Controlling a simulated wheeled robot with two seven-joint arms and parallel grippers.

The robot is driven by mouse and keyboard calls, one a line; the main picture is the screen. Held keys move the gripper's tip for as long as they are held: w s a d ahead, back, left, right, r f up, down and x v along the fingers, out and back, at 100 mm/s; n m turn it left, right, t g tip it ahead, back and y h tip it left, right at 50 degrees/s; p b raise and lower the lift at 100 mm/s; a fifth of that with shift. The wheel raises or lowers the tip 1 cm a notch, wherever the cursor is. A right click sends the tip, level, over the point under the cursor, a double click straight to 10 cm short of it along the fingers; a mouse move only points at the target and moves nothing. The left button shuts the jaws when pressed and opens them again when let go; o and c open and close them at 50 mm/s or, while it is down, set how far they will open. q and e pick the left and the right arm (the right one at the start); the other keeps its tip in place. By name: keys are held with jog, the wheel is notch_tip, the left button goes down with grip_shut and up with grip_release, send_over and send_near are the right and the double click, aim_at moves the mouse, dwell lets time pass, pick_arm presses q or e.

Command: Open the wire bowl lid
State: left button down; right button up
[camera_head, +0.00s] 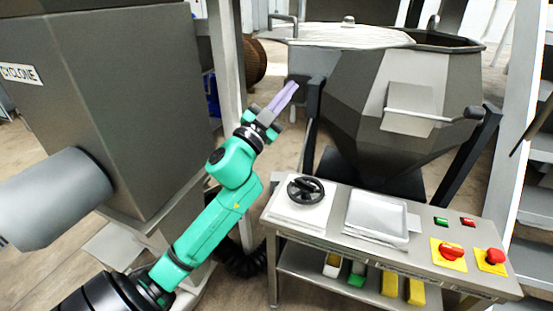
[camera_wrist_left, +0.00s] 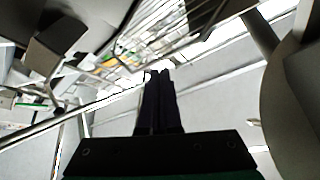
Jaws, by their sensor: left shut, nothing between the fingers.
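The bowl's lid (camera_head: 340,36) is a pale, flat cover with a small knob, lying over the left and back part of the large grey faceted bowl (camera_head: 355,105) in the head view. A bent bar handle (camera_head: 284,24) stands at the lid's left end. The bowl's right part shows a dark rim. My left gripper (camera_head: 292,88) is raised, left of the bowl and below the lid's left end, apart from the handle in the picture. Its purple fingers are shut and empty. They look dark in the left wrist view (camera_wrist_left: 158,76). My right gripper is not in view.
A large grey cyclone housing (camera_head: 100,90) stands at the left. A steel control table (camera_head: 340,252) with a black handwheel (camera_head: 305,189), tray and red buttons stands in front of the bowl. A pale upright post (camera_head: 229,100) is just behind my left arm.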

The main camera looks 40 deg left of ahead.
pick_arm(q)
notch_tip(320, 180, down, 17)
jog(key=s+a+n+g+y, duration=0.1)
jog(key=a+n+g+y, duration=0.1)
jog(key=n+g+y, duration=0.3)
jog(key=shift+s+f+n+g, duration=0.15)
jog(key=shift+n+g, duration=0.35)
jog(key=shift+g, duration=0.1)
jog(key=s+d+f+n+g, duration=0.1)
jog(key=s+d+f+g, duration=0.2)
jog(key=f, duration=0.4)
jog(key=s+d+f+g, duration=0.1)
jog(key=s+f+g, duration=0.2)
jog(key=s+f, duration=0.3)
jog(key=s+d+f+g+h, duration=0.4)
jog(key=s+d+f+g, duration=0.35)
jog(key=s+f, duration=0.4)
jog(key=s+f+m+g, duration=0.1)
jog(key=s+f, duration=0.2)
jog(key=f, duration=1.7)
jog(key=s+a+f+g, duration=0.1)
jog(key=s+a+f, duration=0.2)
jog(key=s+f, duration=1.3)
jog(key=shift+s+f, duration=0.2)
jog(key=shift+s, duration=0.7)
